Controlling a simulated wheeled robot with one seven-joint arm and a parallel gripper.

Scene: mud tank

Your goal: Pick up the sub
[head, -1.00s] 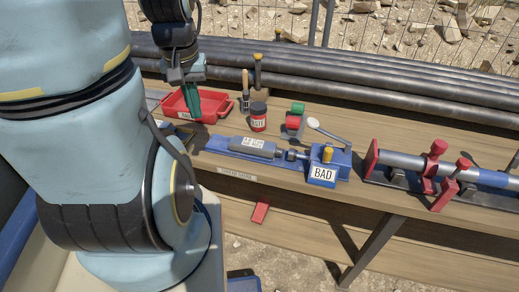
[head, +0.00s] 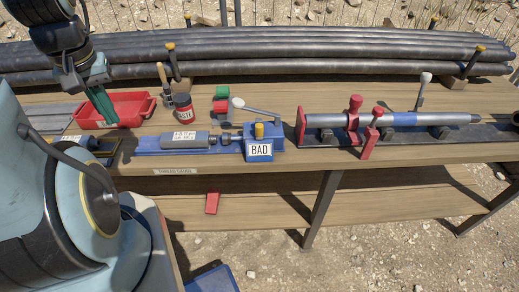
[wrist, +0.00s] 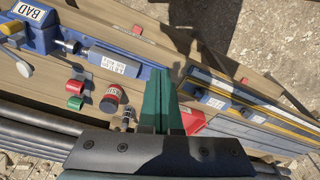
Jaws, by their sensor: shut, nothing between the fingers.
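A grey cylinder with a white label (head: 187,140), which I take to be the sub, lies on a long blue base beside the blue block marked BAD (head: 259,142). The label's words are too small to read. The cylinder also shows in the wrist view (wrist: 112,62), up and left of my fingers. My gripper (head: 108,118) has green fingers, shut and empty, hanging by the red tray (head: 148,108), left of the cylinder and apart from it. The closed fingers show in the wrist view (wrist: 157,78).
A dark jar with a red label (head: 183,107), a brush (head: 163,80) and green and red rolls (head: 221,98) stand behind the cylinder. Long dark pipes (head: 300,55) line the back. A clamped rod with red handles (head: 400,120) lies right. The bench front strip is clear.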

